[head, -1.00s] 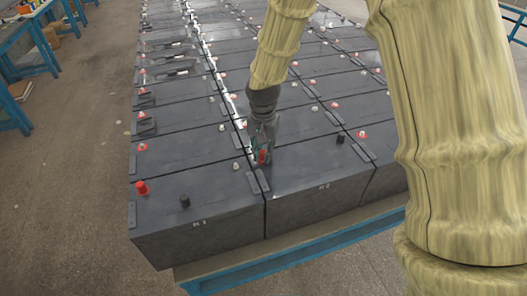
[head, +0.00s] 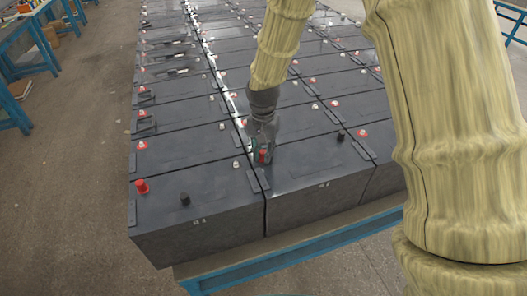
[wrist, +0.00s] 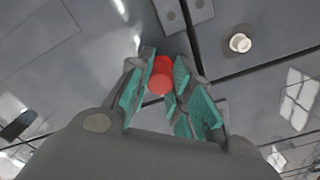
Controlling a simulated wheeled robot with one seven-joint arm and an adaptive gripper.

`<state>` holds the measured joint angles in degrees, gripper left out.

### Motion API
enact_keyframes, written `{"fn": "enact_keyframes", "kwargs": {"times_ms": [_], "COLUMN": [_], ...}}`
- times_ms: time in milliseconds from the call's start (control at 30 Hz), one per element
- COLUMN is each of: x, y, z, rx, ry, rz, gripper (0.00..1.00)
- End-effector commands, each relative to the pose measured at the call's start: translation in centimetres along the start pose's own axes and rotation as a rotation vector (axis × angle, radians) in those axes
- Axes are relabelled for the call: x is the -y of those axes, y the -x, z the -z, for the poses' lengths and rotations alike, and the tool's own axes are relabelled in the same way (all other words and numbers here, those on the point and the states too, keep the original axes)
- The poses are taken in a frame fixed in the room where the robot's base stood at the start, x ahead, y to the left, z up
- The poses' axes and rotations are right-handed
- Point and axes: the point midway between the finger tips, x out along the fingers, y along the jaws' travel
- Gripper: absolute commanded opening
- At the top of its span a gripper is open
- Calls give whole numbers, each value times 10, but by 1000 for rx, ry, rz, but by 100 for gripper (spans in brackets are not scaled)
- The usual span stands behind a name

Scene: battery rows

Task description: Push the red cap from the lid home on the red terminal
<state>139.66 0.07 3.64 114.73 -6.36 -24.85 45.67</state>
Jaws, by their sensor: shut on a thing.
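The red cap also shows between the fingers in the head view (head: 263,155). More red shows just beyond the cap top in the wrist view; I cannot tell whether it is the cap's side or the red terminal. The cap's base is hidden, so its seating cannot be told.
The front left battery (head: 215,203) carries another red cap (head: 141,186) and a black cap (head: 185,199). A black cap (head: 340,136) stands on the second battery. A bare pale terminal (wrist: 240,42) is right of the fingers in the wrist view. Battery rows fill the blue-framed stand (head: 290,262).

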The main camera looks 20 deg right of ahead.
Motion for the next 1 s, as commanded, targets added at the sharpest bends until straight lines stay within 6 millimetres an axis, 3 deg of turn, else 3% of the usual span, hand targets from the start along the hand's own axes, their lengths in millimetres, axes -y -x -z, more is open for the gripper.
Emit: {"fn": "enact_keyframes", "kwargs": {"times_ms": [167, 200, 333, 567, 700, 1000], "x": [0, 0, 0, 0, 0, 0], "y": [0, 0, 0, 0, 0, 0], "z": [0, 0, 0, 0, 0, 0], "rx": [1, 1, 1, 1, 0, 0], "ry": [0, 0, 0, 0, 0, 0], "rz": [-1, -1, -1, -1, 0, 0], "gripper": [11, 23, 46, 46, 67, 67]}}
